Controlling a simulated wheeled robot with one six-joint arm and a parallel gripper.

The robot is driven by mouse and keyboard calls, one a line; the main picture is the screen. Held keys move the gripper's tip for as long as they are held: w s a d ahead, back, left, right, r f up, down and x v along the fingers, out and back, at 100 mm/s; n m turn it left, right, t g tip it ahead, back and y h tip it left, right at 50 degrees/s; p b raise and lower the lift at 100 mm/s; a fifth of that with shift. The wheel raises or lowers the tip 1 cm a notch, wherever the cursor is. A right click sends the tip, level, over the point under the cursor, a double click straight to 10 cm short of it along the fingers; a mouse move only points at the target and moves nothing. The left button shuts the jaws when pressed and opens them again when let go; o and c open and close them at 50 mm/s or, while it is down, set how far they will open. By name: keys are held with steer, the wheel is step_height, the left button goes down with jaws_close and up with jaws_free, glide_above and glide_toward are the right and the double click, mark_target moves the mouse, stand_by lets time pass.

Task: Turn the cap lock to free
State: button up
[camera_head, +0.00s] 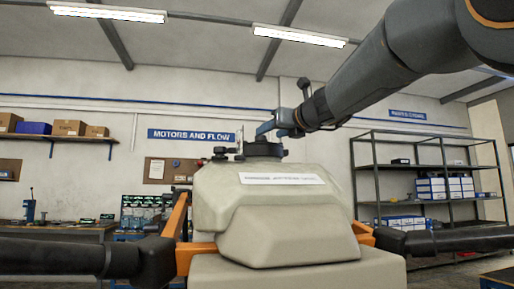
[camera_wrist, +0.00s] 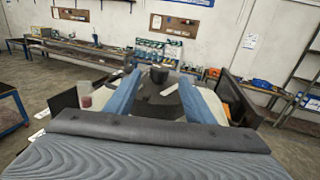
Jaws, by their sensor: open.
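The drone's beige tank (camera_head: 275,210) fills the middle of the head view, with a white label on its front. A black round cap (camera_head: 263,149) sits on its top. My gripper (camera_head: 268,128) is just above the cap, coming in from the upper right. In the wrist view my gripper (camera_wrist: 158,78) shows two blue fingers spread apart, with nothing held. A dark round part (camera_wrist: 160,74) shows between and beyond the fingertips, with a dark grey surface nearer me. I cannot tell whether the fingers touch the cap. The cap lock's position cannot be made out.
A small black fitting (camera_head: 221,153) stands left of the cap. An orange frame (camera_head: 176,218) and black drone arms (camera_head: 75,257) flank the tank. Shelving (camera_head: 430,180) stands at the right, a workbench (camera_head: 50,232) at the left. The air above the tank's left side is clear.

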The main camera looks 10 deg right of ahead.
mark_target(261, 137)
steer(key=shift+w+a+r, duration=0.1)
steer(key=shift+w, duration=0.55)
steer(key=p+x, duration=0.1)
steer(key=x, duration=0.6)
steer(key=shift+s+a, duration=0.1)
steer(key=c, duration=1.1)
steer(key=shift+o, duration=0.2)
